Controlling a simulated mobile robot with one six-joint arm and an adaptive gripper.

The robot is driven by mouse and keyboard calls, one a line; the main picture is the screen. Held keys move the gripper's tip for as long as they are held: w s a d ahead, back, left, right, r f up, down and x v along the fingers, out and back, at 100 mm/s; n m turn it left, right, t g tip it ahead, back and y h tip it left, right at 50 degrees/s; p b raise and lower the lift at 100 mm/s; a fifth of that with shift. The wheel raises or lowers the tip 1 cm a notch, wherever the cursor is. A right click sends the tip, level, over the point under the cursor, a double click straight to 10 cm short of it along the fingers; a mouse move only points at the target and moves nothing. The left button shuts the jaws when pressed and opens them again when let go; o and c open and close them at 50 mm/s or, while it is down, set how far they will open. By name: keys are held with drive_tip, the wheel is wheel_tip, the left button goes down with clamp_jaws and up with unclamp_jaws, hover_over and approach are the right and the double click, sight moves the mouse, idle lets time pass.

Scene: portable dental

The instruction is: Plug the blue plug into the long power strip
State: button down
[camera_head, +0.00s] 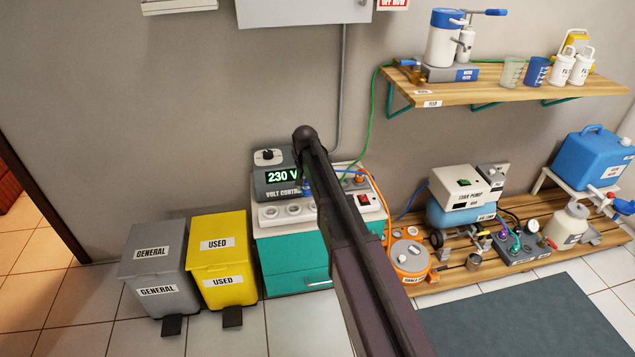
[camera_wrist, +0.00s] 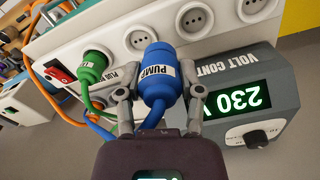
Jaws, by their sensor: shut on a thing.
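The blue plug (camera_wrist: 158,80), labelled PUMP, is between the fingers of my gripper (camera_wrist: 160,93) in the wrist view. My gripper is shut on its body, and the plug's far end points at the white long power strip (camera_wrist: 166,42). Round sockets show on the strip, one (camera_wrist: 138,39) just up and left of the plug's end and another (camera_wrist: 194,19) up and right. The plug's pins are hidden, so I cannot tell whether it touches the strip. In the head view the strip (camera_head: 260,222) lies along the cabinet front, partly behind my arm.
A green plug (camera_wrist: 92,67) sits at the strip, left of the blue plug, beside a red switch (camera_wrist: 58,73). The volt control box (camera_wrist: 240,99) reads 230 V, close to my gripper's right. Orange and blue cables run left. Yellow (camera_head: 222,262) and grey (camera_head: 157,262) bins stand left.

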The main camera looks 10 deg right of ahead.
drive_tip(key=d, duration=0.2)
drive_tip(key=w+d, duration=0.1)
drive_tip(key=shift+w+d+r, duration=0.1)
drive_tip(key=shift+d, duration=0.25)
idle(0.3)
drive_tip(key=shift+f+b, duration=2.95)
drive_tip(key=shift+f, duration=0.05)
drive_tip(key=shift+f+b, duration=0.95)
drive_tip(key=shift+c, duration=0.8)
unclamp_jaws()
drive_tip(key=shift+r, duration=0.15)
